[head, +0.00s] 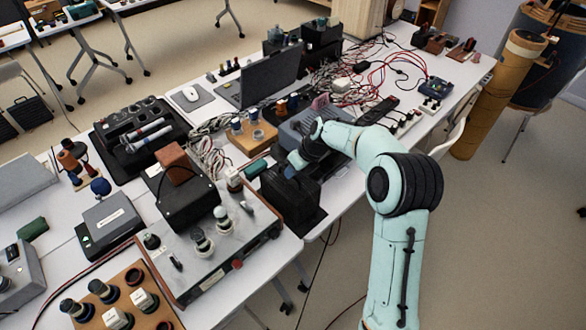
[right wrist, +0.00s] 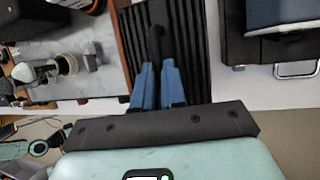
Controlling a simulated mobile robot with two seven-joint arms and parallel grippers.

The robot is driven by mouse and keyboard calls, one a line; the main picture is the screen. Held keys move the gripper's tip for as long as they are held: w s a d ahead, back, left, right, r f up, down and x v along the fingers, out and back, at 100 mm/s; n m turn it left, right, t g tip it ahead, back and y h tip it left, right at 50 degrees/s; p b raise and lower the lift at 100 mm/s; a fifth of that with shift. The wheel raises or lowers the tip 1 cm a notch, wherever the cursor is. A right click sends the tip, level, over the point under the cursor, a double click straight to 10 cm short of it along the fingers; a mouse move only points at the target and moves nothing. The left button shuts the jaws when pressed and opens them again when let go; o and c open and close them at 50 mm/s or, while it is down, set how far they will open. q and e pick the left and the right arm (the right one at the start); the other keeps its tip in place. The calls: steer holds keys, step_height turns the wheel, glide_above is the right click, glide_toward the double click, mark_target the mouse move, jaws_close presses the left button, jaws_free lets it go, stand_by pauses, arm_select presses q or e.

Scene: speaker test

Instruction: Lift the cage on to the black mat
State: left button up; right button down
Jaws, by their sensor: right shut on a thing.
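The cage (head: 283,203) is a dark box with a slatted top, standing at the front edge of the white table in the head view. Its black bars (right wrist: 195,45) fill the middle of the right wrist view. My right gripper (head: 291,169) is above it, with blue fingers (right wrist: 158,68) shut on its dark handle. A flat black patch (head: 311,222), apparently the black mat, shows at the cage's lower right. I cannot tell whether the cage touches it. My left gripper is not in view.
A control panel with knobs (head: 205,245) stands left of the cage. A grey-blue device (head: 297,137) is close behind it. A black laptop (head: 262,82) and tangled cables (head: 335,75) lie farther back. The table's front edge is close, with open floor beyond.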

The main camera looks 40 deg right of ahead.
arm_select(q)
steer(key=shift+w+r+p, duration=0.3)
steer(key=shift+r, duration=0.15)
arm_select(e)
steer(key=shift+w+r, duration=0.1)
stand_by(0.5)
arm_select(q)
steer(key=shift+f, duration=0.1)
arm_select(e)
steer(key=shift+f, duration=0.4)
stand_by(0.5)
steer(key=c, duration=1.1)
jaws_free()
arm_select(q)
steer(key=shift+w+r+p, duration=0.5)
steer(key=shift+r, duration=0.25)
arm_select(e)
steer(key=v, duration=1.3)
steer(key=shift+r, duration=0.15)
steer(key=shift+d, duration=0.1)
